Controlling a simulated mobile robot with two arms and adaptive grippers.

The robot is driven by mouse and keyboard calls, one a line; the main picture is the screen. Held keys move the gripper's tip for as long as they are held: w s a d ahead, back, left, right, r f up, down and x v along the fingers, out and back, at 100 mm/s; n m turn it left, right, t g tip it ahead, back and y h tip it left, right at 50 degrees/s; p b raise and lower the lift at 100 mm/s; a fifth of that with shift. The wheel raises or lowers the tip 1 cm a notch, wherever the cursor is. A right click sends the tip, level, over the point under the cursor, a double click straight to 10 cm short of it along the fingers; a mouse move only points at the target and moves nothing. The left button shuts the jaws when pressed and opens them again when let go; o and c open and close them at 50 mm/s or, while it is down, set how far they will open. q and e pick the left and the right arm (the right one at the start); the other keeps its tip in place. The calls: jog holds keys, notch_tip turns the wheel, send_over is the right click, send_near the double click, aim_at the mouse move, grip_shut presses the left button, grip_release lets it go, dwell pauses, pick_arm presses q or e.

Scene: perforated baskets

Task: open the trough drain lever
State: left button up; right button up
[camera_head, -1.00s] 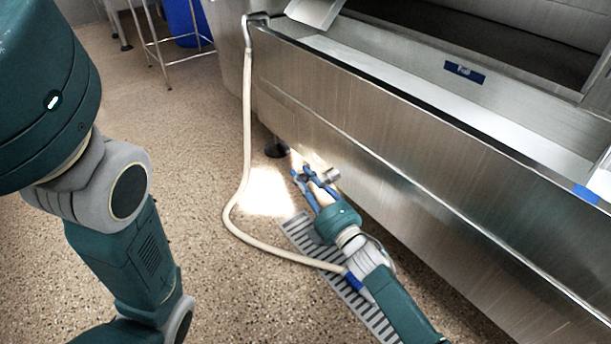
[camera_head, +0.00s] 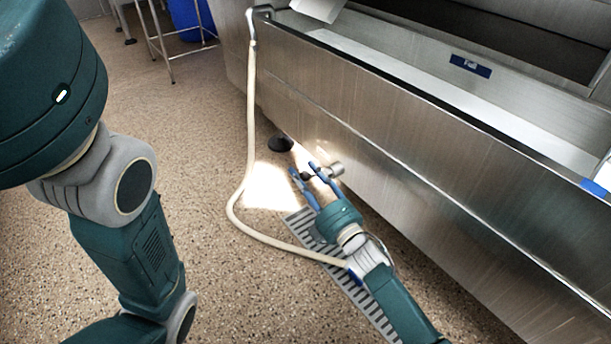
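The stainless steel trough (camera_head: 400,150) runs along the right side. A short silver drain outlet (camera_head: 334,169) sticks out low at its near face. A small dark piece (camera_head: 308,177), perhaps part of the lever, shows beside the outlet; its exact shape and angle are too small to tell. My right gripper (camera_head: 302,169) has its two blue fingers apart. The dark piece lies between or just behind the fingers, and I see no grip on it. I cannot tell whether the fingers touch it. My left arm fills the left side, but its gripper is out of view.
A cream hose (camera_head: 247,130) hangs from the trough's corner and curves over the floor to beside my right forearm. A floor grate (camera_head: 300,222) lies under that arm. A black trough foot (camera_head: 280,144) stands near the outlet. A metal stand (camera_head: 170,45) is at the back left.

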jog(key=shift+r, duration=0.1)
jog(key=shift+d+r, duration=0.1)
notch_tip(320, 180, up, 10)
jog(key=shift+f, duration=0.15)
dwell(0.4)
